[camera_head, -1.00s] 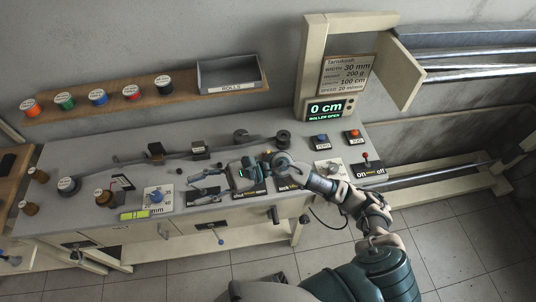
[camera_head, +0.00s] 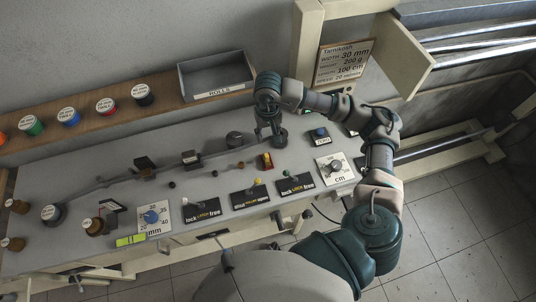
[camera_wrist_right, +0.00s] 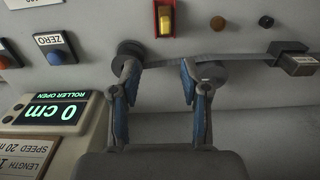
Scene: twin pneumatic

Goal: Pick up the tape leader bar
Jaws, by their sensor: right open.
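The tape (camera_head: 190,160) runs along the bench as a thin grey strip. In the right wrist view the tape (camera_wrist_right: 240,60) comes in from a dark guide block (camera_wrist_right: 296,62) and passes toward two dark rollers. I cannot make out a separate leader bar at its end. My right gripper (camera_head: 270,134) is over the back of the bench by the rollers. In the right wrist view my right gripper (camera_wrist_right: 158,76) is open and empty, one finger near each roller, with the strip crossing beyond the fingertips. Contact cannot be judged. My left gripper is not in view.
A red holder with a yellow piece (camera_head: 267,160) stands just in front of the rollers. The display (camera_wrist_right: 54,110) reads 0 cm, ROLLER OPEN. A shelf with spools and a grey box (camera_head: 215,78) is behind.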

